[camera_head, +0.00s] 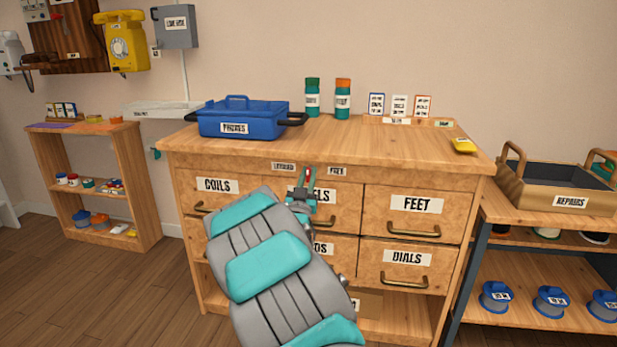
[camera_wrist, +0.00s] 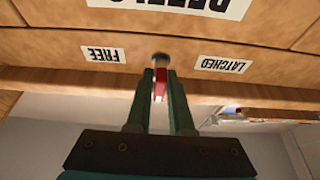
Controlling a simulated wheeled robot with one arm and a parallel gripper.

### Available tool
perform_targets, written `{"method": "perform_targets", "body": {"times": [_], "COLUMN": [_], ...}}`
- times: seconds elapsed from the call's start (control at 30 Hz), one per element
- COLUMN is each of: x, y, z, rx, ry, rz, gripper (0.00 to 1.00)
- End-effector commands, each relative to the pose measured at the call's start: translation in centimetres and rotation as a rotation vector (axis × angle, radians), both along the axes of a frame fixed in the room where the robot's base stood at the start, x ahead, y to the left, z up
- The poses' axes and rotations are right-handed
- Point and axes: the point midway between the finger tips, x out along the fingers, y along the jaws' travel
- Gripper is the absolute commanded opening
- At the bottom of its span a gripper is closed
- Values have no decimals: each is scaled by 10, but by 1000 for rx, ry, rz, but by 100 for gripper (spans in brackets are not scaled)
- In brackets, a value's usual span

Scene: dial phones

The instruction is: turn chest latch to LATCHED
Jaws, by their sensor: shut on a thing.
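My gripper (camera_wrist: 161,78) is shut on the red lever, one green finger on each side. In the head view my gripper (camera_head: 301,185) is at the rail, between the LATCHED sign (camera_head: 284,166) and the FREE sign (camera_head: 337,171). The fingers partly hide the lever.
The wooden chest (camera_head: 400,175) has drawers marked COILS, FEET and DIALS; my arm covers others. A blue PHONES case (camera_head: 240,120) stands on top, with two bottles behind. A REPAIRS tray (camera_head: 555,190) is at right. The floor at left is clear.

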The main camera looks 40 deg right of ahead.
Motion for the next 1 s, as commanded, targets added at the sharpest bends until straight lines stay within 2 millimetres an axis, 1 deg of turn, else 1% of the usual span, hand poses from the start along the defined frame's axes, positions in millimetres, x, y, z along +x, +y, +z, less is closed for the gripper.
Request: {"method": "perform_targets", "body": {"times": [0.6, 1.0], "x": [-1, 0], "y": [-1, 0], "z": [-1, 1], "rx": [-365, -501], "ry": [429, 585], "rz": [-2, -1], "gripper": [0, 0]}}
